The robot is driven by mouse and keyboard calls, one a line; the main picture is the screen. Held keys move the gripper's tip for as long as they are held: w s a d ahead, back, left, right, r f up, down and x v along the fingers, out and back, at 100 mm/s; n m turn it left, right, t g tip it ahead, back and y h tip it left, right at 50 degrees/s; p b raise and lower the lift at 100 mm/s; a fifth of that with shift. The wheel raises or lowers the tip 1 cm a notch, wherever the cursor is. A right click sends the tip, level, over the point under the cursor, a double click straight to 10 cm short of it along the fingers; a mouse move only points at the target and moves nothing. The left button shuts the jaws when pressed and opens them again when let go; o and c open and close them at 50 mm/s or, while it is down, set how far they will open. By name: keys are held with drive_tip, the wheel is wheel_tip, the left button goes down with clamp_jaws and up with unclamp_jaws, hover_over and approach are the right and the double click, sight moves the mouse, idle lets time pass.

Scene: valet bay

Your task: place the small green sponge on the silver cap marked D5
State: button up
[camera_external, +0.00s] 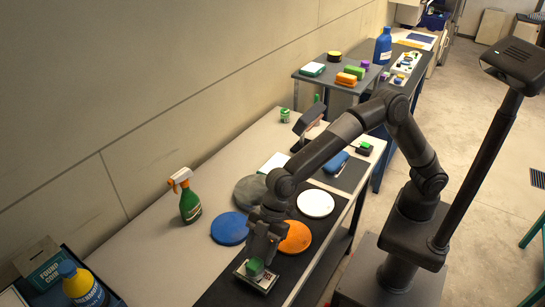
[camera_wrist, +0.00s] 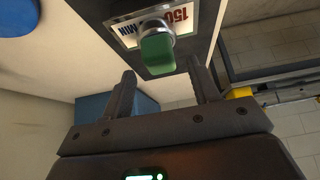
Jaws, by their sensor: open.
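A small green block that looks like the sponge (camera_wrist: 157,54) shows beyond my fingertips in the wrist view. It is against a silver round cap (camera_wrist: 154,27) on a plate printed "150 MIN" (camera_wrist: 186,14). In the external view the green block (camera_external: 255,267) is at the front end of the table, over the small plate (camera_external: 240,273), just below my gripper (camera_external: 260,255). In the wrist view my gripper (camera_wrist: 160,78) is open, its fingers apart and the block past their tips. I cannot read a D5 mark, nor tell whether the block rests fully on the cap.
An orange disc (camera_external: 296,237), white disc (camera_external: 315,204), blue disc (camera_external: 229,229) and grey disc (camera_external: 248,189) lie behind my gripper. A green spray bottle (camera_external: 190,206) stands to the left.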

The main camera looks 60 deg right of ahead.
drive_tip(key=v, duration=0.8)
drive_tip(key=shift+r, duration=0.25)
drive_tip(key=shift+d, duration=0.1)
drive_tip(key=w+d+r+m+t+h, duration=0.1)
drive_tip(key=d+r+m+t, duration=0.15)
drive_tip(key=d, duration=0.95)
drive_tip(key=w+d+r+m+t+h, duration=0.1)
drive_tip(key=d+r+m, duration=0.15)
drive_tip(key=d, duration=0.85)
drive_tip(key=w+d+r+m+t+h, duration=0.1)
drive_tip(key=w+d+m+h, duration=0.15)
drive_tip(key=d, duration=0.95)
drive_tip(key=s+d+f+m, duration=0.1)
drive_tip(key=s+d+m, duration=0.2)
drive_tip(key=s+d, duration=0.2)
drive_tip(key=s+d+f+m+h, duration=0.1)
drive_tip(key=s+d+m, duration=0.3)
drive_tip(key=d, duration=0.7)
drive_tip(key=s+d+f+m+t+h, duration=0.1)
drive_tip(key=s+d+f+m, duration=0.1)
drive_tip(key=s+d, duration=0.4)
drive_tip(key=shift+s+d+f+m, duration=0.4)
drive_tip(key=shift+d+m, duration=0.35)
drive_tip(key=shift+d, duration=0.35)
